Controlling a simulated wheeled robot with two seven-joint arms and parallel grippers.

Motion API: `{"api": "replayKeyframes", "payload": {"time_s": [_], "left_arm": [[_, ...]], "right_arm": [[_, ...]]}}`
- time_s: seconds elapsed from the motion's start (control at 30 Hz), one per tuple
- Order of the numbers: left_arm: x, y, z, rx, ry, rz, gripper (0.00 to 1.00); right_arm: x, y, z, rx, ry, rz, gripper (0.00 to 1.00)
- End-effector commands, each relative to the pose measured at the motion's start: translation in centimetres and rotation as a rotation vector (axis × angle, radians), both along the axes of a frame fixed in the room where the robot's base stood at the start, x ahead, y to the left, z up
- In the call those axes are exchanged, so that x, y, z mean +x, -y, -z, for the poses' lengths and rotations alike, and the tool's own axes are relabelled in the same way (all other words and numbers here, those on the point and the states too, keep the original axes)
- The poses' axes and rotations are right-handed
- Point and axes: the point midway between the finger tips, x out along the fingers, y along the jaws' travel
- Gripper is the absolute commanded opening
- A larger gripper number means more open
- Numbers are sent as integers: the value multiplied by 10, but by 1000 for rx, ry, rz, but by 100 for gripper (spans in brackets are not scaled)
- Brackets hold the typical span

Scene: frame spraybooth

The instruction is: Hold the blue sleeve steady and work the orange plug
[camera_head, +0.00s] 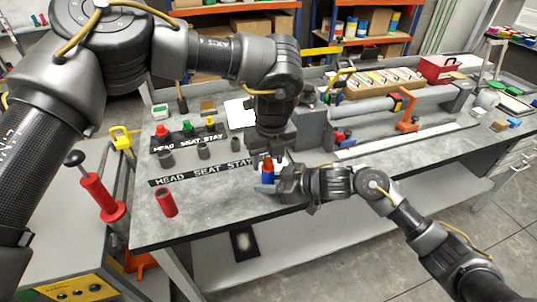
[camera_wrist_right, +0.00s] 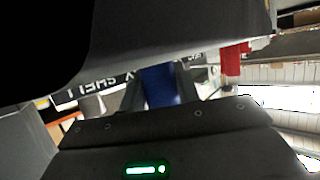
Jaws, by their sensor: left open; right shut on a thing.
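The blue sleeve (camera_head: 267,178) stands roughly upright over the front part of the workbench, with the orange plug (camera_head: 267,165) at its top. My right gripper (camera_head: 270,186) comes in from the right and is shut on the blue sleeve. In the right wrist view the blue sleeve (camera_wrist_right: 162,86) shows between dark fingers, its upper end cut off by a dark body. My left gripper (camera_head: 269,151) points down, open, directly above the orange plug. Whether its fingers touch the plug cannot be told. How deep the plug sits is hidden.
A red sleeve (camera_head: 166,203) stands near the bench's front left edge. Several grey sleeves (camera_head: 203,151) stand between two lettered black strips. Red, green and orange plugs (camera_head: 186,125) stand on the rear strip. A red-handled device (camera_head: 100,195) is at left.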

Motion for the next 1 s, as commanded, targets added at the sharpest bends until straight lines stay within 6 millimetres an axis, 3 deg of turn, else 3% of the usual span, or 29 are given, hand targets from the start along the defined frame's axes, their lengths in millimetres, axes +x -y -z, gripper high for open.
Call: {"api": "replayKeyframes", "payload": {"time_s": [0.1, 0.47, 0.5, 0.53, 0.7, 1.0], "left_arm": [[0, 0, 0, 0, 0, 0, 46], [0, 0, 0, 0, 0, 0, 0], [0, 0, 0, 0, 0, 0, 0], [0, 0, 0, 0, 0, 0, 21], [0, 0, 0, 0, 0, 0, 0], [0, 0, -2, 0, 0, 0, 0]], "right_arm": [[0, 0, 0, 0, 0, 0, 8], [0, 0, 0, 0, 0, 0, 8], [0, 0, 0, 0, 0, 0, 8], [0, 0, 0, 0, 0, 0, 8], [0, 0, 0, 0, 0, 0, 8], [0, 0, 0, -1, 0, 1, 8]]}}
